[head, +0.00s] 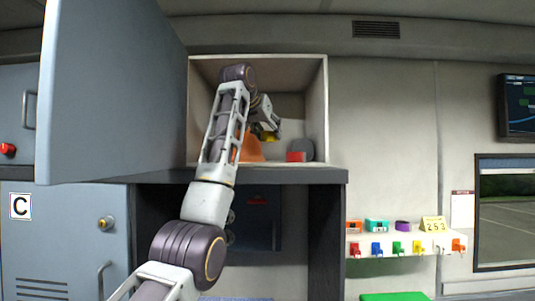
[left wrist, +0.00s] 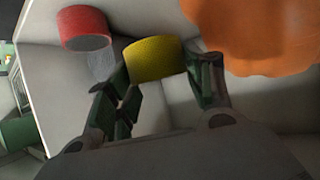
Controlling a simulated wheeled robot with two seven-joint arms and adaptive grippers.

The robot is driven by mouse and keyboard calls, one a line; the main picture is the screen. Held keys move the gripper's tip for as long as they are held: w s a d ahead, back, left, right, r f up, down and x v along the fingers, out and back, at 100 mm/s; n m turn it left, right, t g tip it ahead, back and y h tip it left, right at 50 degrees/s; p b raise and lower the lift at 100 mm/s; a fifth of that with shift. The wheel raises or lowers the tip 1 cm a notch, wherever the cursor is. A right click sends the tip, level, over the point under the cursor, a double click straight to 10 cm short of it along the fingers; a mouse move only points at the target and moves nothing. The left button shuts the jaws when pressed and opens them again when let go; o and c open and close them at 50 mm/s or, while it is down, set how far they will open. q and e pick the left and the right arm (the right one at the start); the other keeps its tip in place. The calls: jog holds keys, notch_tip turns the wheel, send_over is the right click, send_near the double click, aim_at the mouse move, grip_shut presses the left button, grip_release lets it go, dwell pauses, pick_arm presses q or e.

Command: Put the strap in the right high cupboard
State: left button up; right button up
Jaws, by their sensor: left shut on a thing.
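The strap looks like a small yellow roll (left wrist: 153,60) in the left wrist view. It sits between the fingertips of my left gripper (left wrist: 160,82), which is shut on it. In the head view my left arm reaches into the open high cupboard (head: 322,110), and my left gripper (head: 268,131) is inside it. A bit of yellow strap (head: 268,137) shows below the gripper there. Whether the strap touches the cupboard floor I cannot tell. My right gripper is not in view.
The cupboard door (head: 110,95) stands open to the left. Inside are an orange object (head: 251,150), a red roll (head: 296,157) and a grey round thing (head: 304,146); the orange one (left wrist: 255,35) is close beside my fingers. A shelf (head: 385,256) with small coloured items is at right.

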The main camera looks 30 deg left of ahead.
pick_arm(q)
jog(key=shift+f, duration=1.25)
jog(key=shift+f+b, duration=0.3)
jog(key=shift+f, duration=1.8)
jog(key=shift+f, duration=0.1)
jog(key=o, duration=1.1)
jog(key=shift+b+v, duration=1.4)
jog(key=shift+v, duration=4.7)
